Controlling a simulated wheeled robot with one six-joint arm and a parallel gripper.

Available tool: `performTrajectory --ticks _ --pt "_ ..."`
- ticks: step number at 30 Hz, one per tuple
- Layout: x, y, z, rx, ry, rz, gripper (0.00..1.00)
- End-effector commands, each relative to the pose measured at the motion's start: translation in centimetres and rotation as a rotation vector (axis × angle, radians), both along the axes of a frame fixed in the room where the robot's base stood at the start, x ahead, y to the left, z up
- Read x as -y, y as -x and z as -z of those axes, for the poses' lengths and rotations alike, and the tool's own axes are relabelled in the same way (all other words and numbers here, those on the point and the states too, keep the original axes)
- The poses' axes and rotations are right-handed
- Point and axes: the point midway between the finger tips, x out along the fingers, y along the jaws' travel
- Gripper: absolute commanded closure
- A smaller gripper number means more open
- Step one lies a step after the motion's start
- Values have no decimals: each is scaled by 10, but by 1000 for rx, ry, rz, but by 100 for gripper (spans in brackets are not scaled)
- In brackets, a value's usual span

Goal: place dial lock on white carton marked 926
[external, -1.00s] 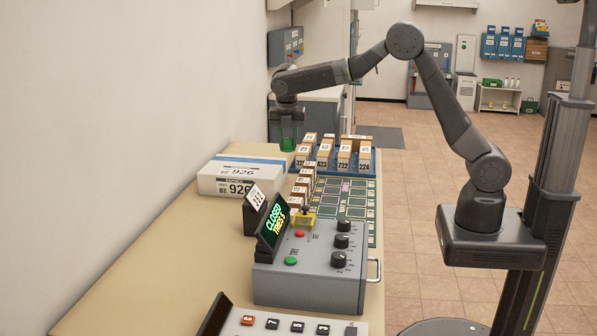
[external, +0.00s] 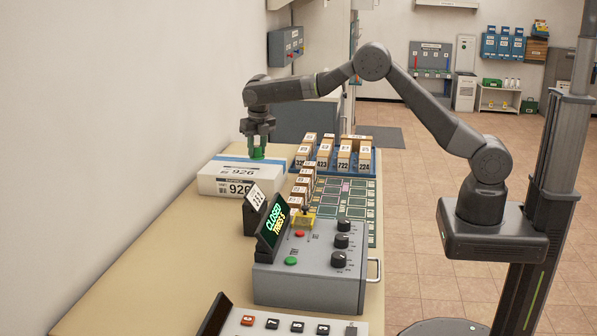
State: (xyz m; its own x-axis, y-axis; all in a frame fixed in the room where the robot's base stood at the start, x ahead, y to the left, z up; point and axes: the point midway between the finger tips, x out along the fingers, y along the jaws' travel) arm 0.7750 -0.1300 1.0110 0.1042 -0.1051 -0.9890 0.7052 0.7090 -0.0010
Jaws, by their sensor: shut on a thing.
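The white carton marked 926 (external: 212,184) lies on the tan counter near the wall, with a blue band along its top. My gripper (external: 257,148) points down over the carton's right part. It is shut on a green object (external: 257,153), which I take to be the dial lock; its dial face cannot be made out. The green object's lower end is at or just above the carton's top. I cannot tell whether they touch.
Several small numbered boxes (external: 345,157) stand in a blue rack right of the carton. A grey control box (external: 312,272) with knobs and a lit "CLOSED" display (external: 272,227) stands in front. The counter's left front part (external: 150,275) is clear.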

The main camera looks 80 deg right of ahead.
Motion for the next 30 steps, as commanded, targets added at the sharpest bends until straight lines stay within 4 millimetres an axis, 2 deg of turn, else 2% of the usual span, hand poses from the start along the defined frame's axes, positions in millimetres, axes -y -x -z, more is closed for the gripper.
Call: performTrajectory --ticks 5,10,21,22,25,30 --pt "0 0 14 -1 0 1 94" --pt "0 1 37 -1 0 1 94" --pt "0 0 44 2 0 2 94" --pt "0 0 45 2 0 2 68" --pt "0 0 44 2 0 2 48" --pt "0 0 44 2 0 2 48"
